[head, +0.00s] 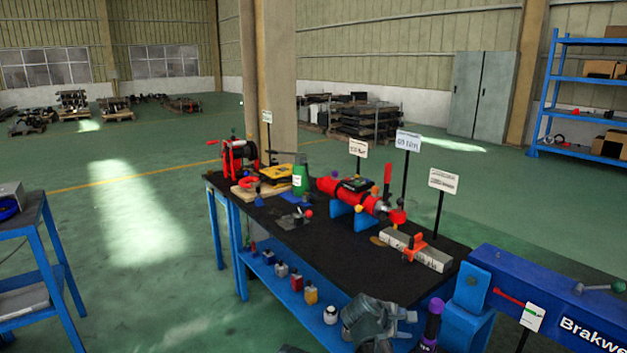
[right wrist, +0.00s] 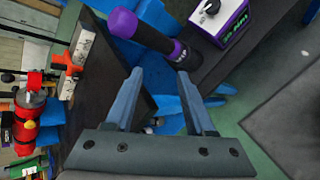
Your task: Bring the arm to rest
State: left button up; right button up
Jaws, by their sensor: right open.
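My right gripper (right wrist: 160,80) is open in the right wrist view, its two grey-blue fingers spread with nothing between them. In the head view the grey right arm and gripper (head: 405,318) show at the bottom, in front of the workbench's near right corner. My left gripper is in neither view.
The black-topped workbench (head: 350,262) holds a red cylinder unit (head: 352,194), a green bottle (head: 300,178) and a grey block with an orange clamp (head: 415,249). A blue machine (head: 555,300) stands at right. Another blue table (head: 35,240) stands left, with open floor between.

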jog(key=s+a+f+m+g+y, duration=0.3)
jog(key=s+a+f+m+y, duration=0.1)
jog(key=s+m, duration=0.4)
jog(key=s+a+f+m+g+y, duration=0.25)
jog(key=s+f+m+y, duration=0.2)
jog(key=s, duration=0.55)
jog(key=s+a+r+n+h+p, duration=0.1)
jog(key=s+a+r+n+p, duration=0.2)
jog(key=a+r+p, duration=0.8)
jog(key=shift+s+a+r, duration=0.35)
jog(key=shift+s+a, duration=0.1)
jog(key=shift+s, duration=0.65)
jog(key=shift+g, duration=0.25)
